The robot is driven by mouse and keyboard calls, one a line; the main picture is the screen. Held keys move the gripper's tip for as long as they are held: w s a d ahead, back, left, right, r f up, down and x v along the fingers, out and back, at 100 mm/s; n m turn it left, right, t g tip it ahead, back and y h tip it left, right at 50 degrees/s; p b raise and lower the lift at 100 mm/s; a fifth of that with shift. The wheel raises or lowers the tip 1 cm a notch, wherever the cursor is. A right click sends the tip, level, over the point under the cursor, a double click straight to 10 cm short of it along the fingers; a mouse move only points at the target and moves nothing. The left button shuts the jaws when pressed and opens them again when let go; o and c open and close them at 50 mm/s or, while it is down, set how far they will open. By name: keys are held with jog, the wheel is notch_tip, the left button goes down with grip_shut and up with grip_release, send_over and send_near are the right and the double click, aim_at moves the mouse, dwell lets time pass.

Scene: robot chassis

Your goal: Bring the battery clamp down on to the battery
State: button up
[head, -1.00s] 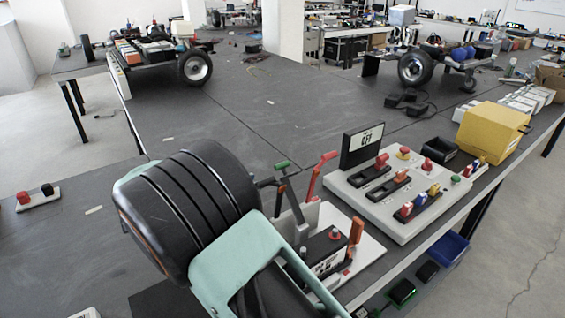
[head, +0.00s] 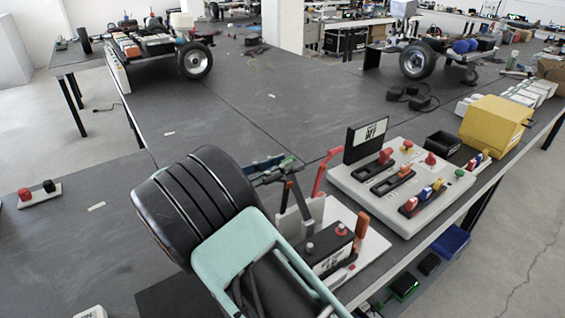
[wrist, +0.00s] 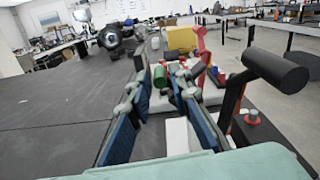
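The battery (head: 327,250) is a black box with a white label and a red-topped terminal, on a white base in the head view. In the wrist view the battery (wrist: 262,138) is at lower right. A grey lever, apparently the clamp (head: 299,200), stands raised beside it, with a green handle (head: 288,162) at its top. My gripper (head: 270,167) is at this handle, partly hidden by my wrist. In the wrist view my gripper (wrist: 159,72) has blue-padded fingers apart, one on each side of the green handle (wrist: 160,77). It does not look shut on it.
A red lever (head: 325,170) stands just right of the clamp, and an orange lever (head: 361,228) right of the battery. In the wrist view a black cylindrical handle (wrist: 275,70) is close at right. A switch panel (head: 400,190) and yellow bin (head: 495,125) lie beyond. The table at left is mostly clear.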

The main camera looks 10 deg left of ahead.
jog(key=shift+w+d, duration=0.4)
jog(key=shift+w, duration=0.05)
grip_shut()
jog(key=shift+r, duration=0.1)
